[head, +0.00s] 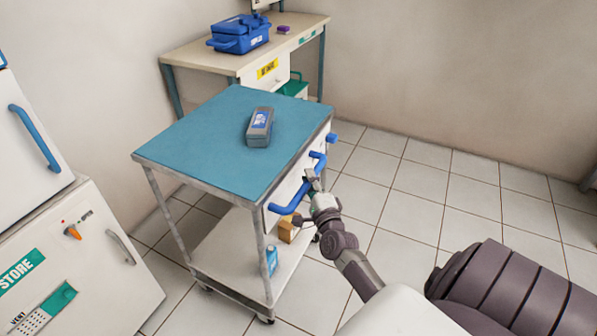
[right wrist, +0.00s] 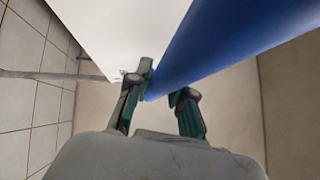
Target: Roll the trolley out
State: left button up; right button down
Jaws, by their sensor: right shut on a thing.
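The trolley (head: 185,150) stands in the middle of the head view, with a blue top, a grey metal frame, a white lower shelf and small casters. A blue handle (head: 289,208) runs along its right side. My right gripper (head: 311,179) is shut on this handle, and its arm reaches in from the lower right. In the right wrist view the blue handle (right wrist: 215,45) passes between the fingers of the gripper (right wrist: 160,98), beside the trolley's white panel (right wrist: 115,30). My left gripper is not in view.
A grey case (head: 260,128) lies on the trolley's top. A blue bottle (head: 271,260) and a brown box (head: 288,230) are on its lower shelf. A desk (head: 200,50) with a blue toolbox (head: 239,36) stands behind. White cabinets (head: 90,265) stand left. Tiled floor (head: 430,190) is clear at right.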

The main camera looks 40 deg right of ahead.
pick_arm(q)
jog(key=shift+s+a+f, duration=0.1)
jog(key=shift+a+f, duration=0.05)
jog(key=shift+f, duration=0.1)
pick_arm(e)
jog(key=s, duration=0.1)
jog(key=s+d, duration=0.1)
jog(key=shift+s+f, duration=0.15)
jog(key=shift+s, duration=0.2)
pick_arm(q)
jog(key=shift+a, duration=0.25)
pick_arm(e)
jog(key=c, duration=1.2)
grip_release()
jog(key=shift+s+d, duration=0.1)
jog(key=shift+o, duration=1)
jog(key=shift+s, duration=0.1)
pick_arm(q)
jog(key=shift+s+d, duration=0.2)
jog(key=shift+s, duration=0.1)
pick_arm(e)
jog(key=v, duration=1.2)
